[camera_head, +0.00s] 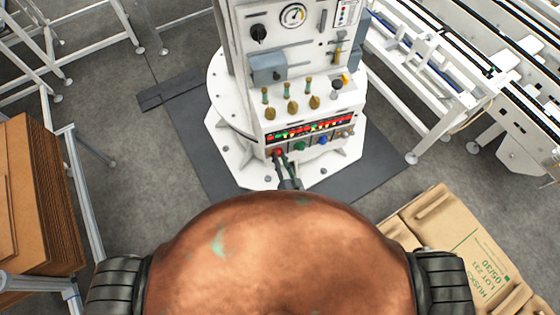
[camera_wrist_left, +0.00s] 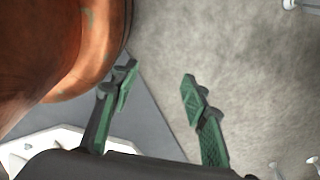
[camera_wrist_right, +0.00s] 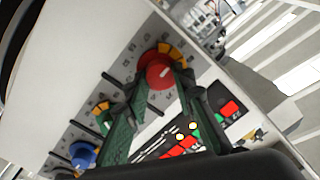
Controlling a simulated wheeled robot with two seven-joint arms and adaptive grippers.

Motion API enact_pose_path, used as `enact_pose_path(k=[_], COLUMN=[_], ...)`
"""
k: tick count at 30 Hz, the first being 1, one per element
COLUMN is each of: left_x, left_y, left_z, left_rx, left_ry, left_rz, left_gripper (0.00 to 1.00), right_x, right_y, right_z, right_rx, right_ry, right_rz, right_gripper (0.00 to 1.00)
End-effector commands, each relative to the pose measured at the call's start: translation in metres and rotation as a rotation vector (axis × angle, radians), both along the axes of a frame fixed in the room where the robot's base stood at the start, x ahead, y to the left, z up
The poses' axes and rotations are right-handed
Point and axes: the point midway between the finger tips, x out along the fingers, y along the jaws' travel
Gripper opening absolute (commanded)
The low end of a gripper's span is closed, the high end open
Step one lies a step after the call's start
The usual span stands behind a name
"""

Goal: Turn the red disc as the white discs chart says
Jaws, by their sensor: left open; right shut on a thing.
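The red disc (camera_head: 277,152) is at the left end of a row of coloured discs low on the white column's front. In the right wrist view the red disc (camera_wrist_right: 157,73) shows a short pale mark, with an orange patch beside it. My right gripper (camera_head: 281,160) is shut on the red disc, its green-padded fingers (camera_wrist_right: 160,82) on either side of the rim. A small white chart (camera_head: 347,12) with coloured marks is high on the column; its details are too small to read. My left gripper (camera_wrist_left: 158,79) is open and empty above the floor, outside the head view.
A green disc (camera_head: 299,146) and a blue disc (camera_head: 322,140) sit right of the red one. Above them are a lit display (camera_head: 309,129) and brass valves (camera_head: 293,107). Conveyors stand at right, cardboard stacks (camera_head: 40,200) at left, and cartons (camera_head: 450,235) at lower right.

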Motion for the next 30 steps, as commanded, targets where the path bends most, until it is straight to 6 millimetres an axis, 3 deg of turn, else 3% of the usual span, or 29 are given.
enact_pose_path(k=[1,2,9,17,18,20,30], left_x=[0.0,0.0,0.0,-0.001,0.011,0.013,0.012], left_y=[0.0,0.0,0.0,0.001,0.002,0.001,0.001], left_z=[0.0,0.0,0.0,0.0,-0.004,-0.004,-0.004], left_rx=[0.0,0.0,0.0,0.001,0.002,0.003,0.001], left_ry=[0.0,0.0,0.0,0.004,0.033,0.036,0.035], left_rz=[0.0,0.0,0.0,0.003,0.002,0.001,0.001], left_gripper=[0.42,0.42,0.42,0.42,0.42,0.42,0.42], right_x=[-0.001,-0.001,0.0,-0.001,-0.002,-0.006,-0.066], right_y=[0.002,0.002,0.001,0.001,0.0,-0.001,-0.022], right_z=[0.0,0.0,0.0,0.0,0.0,-0.001,-0.002], right_rx=[0.001,0.001,0.0,0.0,0.0,0.0,-0.001], right_ry=[0.0,0.0,0.0,0.0,0.0,0.002,0.003], right_rz=[0.002,0.004,0.002,0.001,0.001,0.001,0.001], right_gripper=[0.0,0.25,0.41,0.41,0.41,0.41,0.41])
